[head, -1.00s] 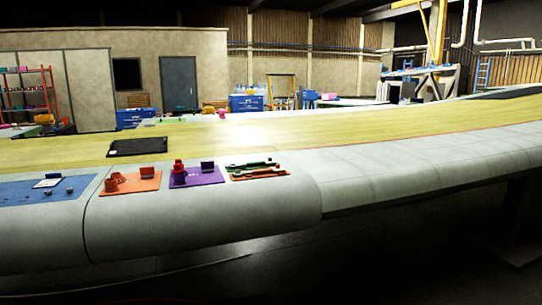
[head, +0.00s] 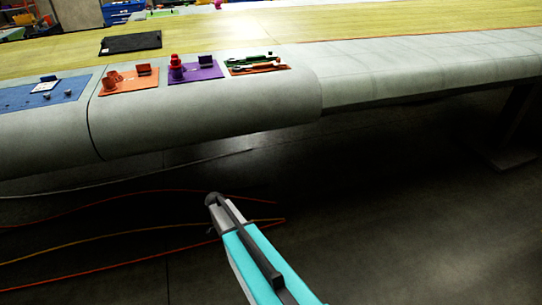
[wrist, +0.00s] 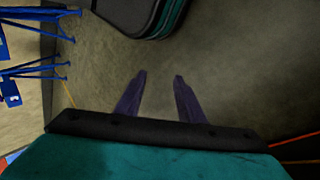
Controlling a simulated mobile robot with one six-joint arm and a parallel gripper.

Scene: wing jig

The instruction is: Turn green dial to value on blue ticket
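I cannot make out a green dial or a blue ticket in either view. Small panels lie along the wing's edge in the head view. A blue panel (head: 20,100) at the far left carries a white card (head: 44,87) and several small knobs, too small to read. My gripper shows in the wrist view (wrist: 160,78) as two dark purple fingers, apart with nothing between them, above bare floor. In the head view my arm is low in the middle, well in front of the wing, and I cannot make out its fingers.
An orange panel (head: 148,87), a purple panel (head: 210,73) with a red piece (head: 176,66), and green and orange tools (head: 248,66) lie on the wing. A black tablet-like slab (head: 130,43) is behind. Cables cross the floor. Blue stands (wrist: 35,70) show in the wrist view.

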